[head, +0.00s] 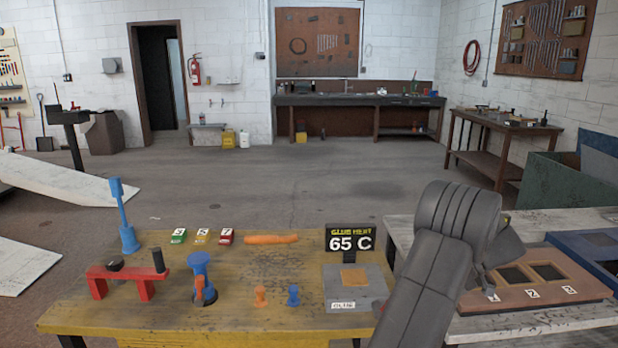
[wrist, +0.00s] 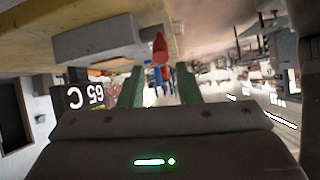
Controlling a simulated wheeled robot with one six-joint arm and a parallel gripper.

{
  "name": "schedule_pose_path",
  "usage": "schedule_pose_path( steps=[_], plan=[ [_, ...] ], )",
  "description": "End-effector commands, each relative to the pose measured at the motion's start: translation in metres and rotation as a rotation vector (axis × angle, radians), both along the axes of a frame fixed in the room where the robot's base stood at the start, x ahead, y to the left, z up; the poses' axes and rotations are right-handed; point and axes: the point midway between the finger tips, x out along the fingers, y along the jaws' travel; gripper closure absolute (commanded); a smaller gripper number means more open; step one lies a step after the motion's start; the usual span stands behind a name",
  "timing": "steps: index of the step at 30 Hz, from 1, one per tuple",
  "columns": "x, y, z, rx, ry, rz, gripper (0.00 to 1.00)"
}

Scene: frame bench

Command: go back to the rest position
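My gripper shows in the wrist view (wrist: 160,88), where its two green fingers stand apart with a gap between them. It looks open and empty. A red peg-like thing (wrist: 160,48) shows beyond the fingertips, in line with the gap; the fingers do not appear shut on it. In the head view my dark arm rises at the right over the edge of the yellow bench (head: 220,323), and it hides my fingertips. No marker for a rest position shows.
The bench holds a grey glue block (head: 372,290), a 65 C sign (head: 350,240), orange (head: 260,296) and blue (head: 293,296) pegs, a blue clamp (head: 200,272), a red bracket (head: 100,285) and numbered blocks. At right lies a brown tray (head: 520,290). Open floor lies beyond.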

Motion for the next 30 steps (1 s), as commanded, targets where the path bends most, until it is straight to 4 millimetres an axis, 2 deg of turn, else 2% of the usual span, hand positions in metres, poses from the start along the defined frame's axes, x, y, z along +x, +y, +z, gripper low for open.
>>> schedule_pose_path(
  steps=[1, 2, 13, 15, 30],
  plan=[
    [0.000, 0.010, -0.010, 0.001, 0.001, 0.002, 0.69],
    [0.000, 0.015, -0.008, 0.002, 0.001, 0.002, 0.69],
    [0.001, 0.078, -0.045, -0.001, 0.002, 0.004, 0.69],
    [0.001, 0.078, -0.037, -0.069, -0.004, 0.003, 0.69],
    [0.000, 0.095, -0.029, -0.435, -0.015, 0.005, 0.69]
  ],
)
